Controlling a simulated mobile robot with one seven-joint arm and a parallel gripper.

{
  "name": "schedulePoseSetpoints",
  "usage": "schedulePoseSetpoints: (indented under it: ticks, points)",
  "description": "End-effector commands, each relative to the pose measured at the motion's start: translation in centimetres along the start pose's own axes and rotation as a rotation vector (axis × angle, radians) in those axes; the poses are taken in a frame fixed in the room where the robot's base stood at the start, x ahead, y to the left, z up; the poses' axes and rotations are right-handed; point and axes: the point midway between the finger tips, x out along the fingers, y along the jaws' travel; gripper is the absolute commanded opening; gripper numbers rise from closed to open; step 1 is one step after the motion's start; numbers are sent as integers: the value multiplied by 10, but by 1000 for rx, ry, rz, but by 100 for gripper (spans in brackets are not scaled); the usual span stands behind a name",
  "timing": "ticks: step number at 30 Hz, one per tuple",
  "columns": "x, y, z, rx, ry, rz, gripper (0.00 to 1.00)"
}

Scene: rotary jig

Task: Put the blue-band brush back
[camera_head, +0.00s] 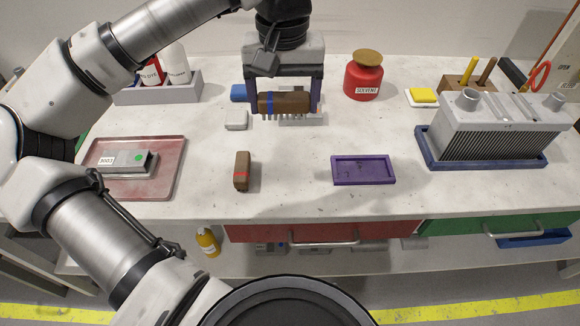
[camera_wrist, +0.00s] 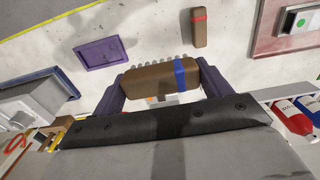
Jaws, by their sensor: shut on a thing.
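The blue-band brush (camera_head: 288,102) is a brown block with a blue stripe and pale bristles pointing down. My gripper (camera_head: 284,98) is shut on it, one finger at each end, and holds it above the bench. In the wrist view the brush (camera_wrist: 158,81) lies between the two purple fingers, bristles toward the picture's top. A second brush with a red band (camera_head: 242,171) lies on the bench nearer the front. A shallow purple tray (camera_head: 364,170) is empty, with dark marks on its floor; it also shows in the wrist view (camera_wrist: 97,53).
A red tray (camera_head: 170,178) holds a grey labelled part (camera_head: 128,160) at left. A grey finned unit (camera_head: 500,130) stands in a blue tray at right. A red solvent can (camera_head: 363,78) and a yellow sponge (camera_head: 423,95) are behind. A white block (camera_head: 236,121) lies near the held brush.

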Motion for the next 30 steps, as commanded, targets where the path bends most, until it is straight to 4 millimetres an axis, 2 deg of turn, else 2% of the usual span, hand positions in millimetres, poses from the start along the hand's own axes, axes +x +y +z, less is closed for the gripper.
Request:
schedulePoseSetpoints:
  ticks: [3,12,15,20,27,30]
  points:
    - [31,0,1,1,-5,1,56]
    - [108,0,1,-1,-4,3,56]
    - [125,0,1,-2,-2,3,56]
    - [138,0,1,-2,-2,1,56]
    - [169,0,1,-2,-2,2,56]
    - [174,0,0,-2,0,0,56]
